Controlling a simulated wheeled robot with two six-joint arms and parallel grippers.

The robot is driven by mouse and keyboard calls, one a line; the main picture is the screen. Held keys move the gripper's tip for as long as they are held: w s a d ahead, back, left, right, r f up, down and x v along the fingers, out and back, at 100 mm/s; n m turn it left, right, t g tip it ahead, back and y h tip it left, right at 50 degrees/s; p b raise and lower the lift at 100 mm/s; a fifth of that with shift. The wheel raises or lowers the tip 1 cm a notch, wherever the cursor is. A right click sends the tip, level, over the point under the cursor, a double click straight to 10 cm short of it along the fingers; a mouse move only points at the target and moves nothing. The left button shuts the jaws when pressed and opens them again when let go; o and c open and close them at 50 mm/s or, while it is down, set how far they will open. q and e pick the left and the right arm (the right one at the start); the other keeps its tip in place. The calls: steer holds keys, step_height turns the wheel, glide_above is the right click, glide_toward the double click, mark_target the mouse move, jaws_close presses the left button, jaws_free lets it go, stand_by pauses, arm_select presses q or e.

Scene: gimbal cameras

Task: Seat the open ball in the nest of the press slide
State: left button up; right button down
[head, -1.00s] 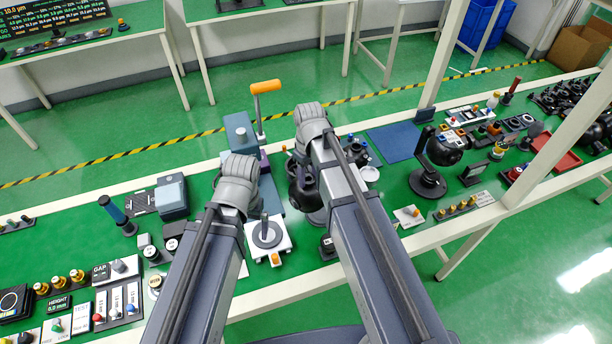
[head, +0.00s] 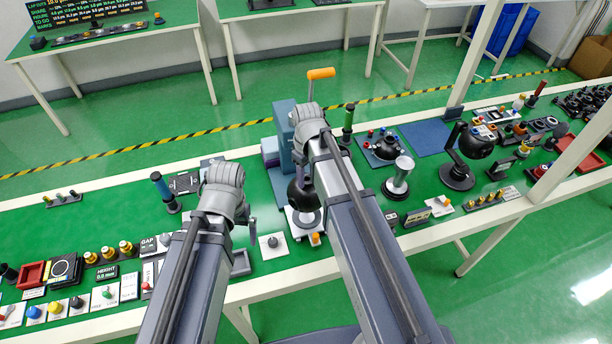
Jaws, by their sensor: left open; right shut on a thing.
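The press stands behind my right wrist, with a blue-grey column (head: 283,135) and an orange-handled lever (head: 321,73). Its slide (head: 314,236), a white plate, reaches toward the front edge. My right gripper (head: 304,172) is mostly hidden by its own arm and is shut on a dark round ball (head: 302,193). The ball appears just over the slide's round nest; I cannot tell whether it touches. The ball's opening is not clear. My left gripper (head: 251,224) is open and empty, left of the slide, and partly hidden by its wrist.
A small white plate with a grey knob (head: 273,242) lies left of the slide. Bare green table lies at the left.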

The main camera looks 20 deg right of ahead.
mark_target(307, 188)
steer(key=shift+f, duration=0.1)
step_height(307, 188, down, 6)
steer(key=b, duration=0.6)
steer(key=shift+r, duration=0.2)
steer(key=shift+f+b, duration=1.15)
steer(key=shift+f, duration=0.1)
stand_by(1.1)
steer(key=shift+c, duration=1.4)
jaws_free()
steer(key=shift+r, duration=0.1)
steer(key=shift+r, duration=0.15)
step_height(307, 188, up, 8)
steer(key=p, duration=0.8)
steer(key=shift+f, duration=0.2)
steer(key=shift+f, duration=0.15)
